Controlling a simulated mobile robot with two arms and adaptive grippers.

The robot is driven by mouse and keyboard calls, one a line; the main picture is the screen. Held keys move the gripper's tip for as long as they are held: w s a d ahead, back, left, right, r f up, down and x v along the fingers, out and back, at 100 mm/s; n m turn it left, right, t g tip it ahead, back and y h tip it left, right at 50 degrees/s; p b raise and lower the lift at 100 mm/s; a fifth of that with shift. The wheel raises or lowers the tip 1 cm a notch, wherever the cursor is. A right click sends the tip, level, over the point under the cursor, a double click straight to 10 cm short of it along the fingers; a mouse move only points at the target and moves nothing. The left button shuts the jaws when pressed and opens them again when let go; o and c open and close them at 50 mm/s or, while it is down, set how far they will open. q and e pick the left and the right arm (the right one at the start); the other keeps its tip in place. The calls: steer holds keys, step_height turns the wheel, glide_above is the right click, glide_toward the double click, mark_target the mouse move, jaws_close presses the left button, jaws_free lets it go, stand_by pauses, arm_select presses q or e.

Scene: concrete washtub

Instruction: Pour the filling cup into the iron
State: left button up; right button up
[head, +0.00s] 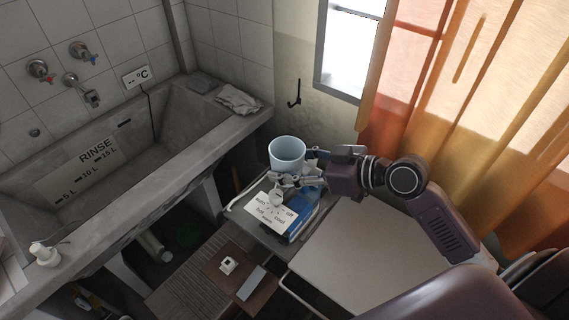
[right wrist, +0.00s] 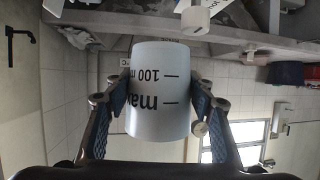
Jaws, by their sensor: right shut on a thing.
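The light-blue filling cup (head: 286,148) is upright, with its open rim facing up, above the small stand below the window. My right gripper (head: 300,172) reaches it from the right and is shut on it. In the right wrist view the pale filling cup (right wrist: 158,90) sits between the two fingers, with its max and 100 ml print upside down. I cannot tell how much liquid it holds. Below lies a blue item (head: 305,220), with a small white part (head: 277,197) near it. This may be the iron, partly hidden by a card and my gripper. My left gripper is not in view.
A printed card (head: 268,213) lies at the stand's front. The concrete washtub (head: 222,130) is at the left, with a cloth (head: 238,98) on its rim. A pale board (head: 355,255) lies at the right, below my right arm. An orange curtain (head: 480,100) hangs behind.

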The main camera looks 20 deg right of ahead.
mark_target(300, 155)
steer(key=shift+w+d+f+b, duration=0.25)
steer(key=shift+d+b, duration=0.1)
steer(key=shift+d, duration=0.2)
steer(key=w+d, duration=0.1)
steer(key=w+d+m+y+b, duration=0.1)
steer(key=d, duration=0.1)
steer(key=shift+f+b, duration=0.2)
steer(key=shift+b, duration=0.1)
steer(key=shift+w+d+f+m+g+y+b, duration=0.2)
steer(key=shift+w+d+m+b, duration=0.15)
steer(key=shift+d, duration=0.2)
steer(key=shift+w+d+f+m+g+y+b, duration=0.1)
steer(key=shift+w+d+m+y+b, duration=0.15)
steer(key=shift+d+m+b, duration=0.2)
steer(key=shift+r, duration=0.1)
steer(key=shift+s+a+f+m+y, duration=0.2)
steer(key=shift+f+m+y, duration=0.2)
steer(key=shift+m, duration=0.3)
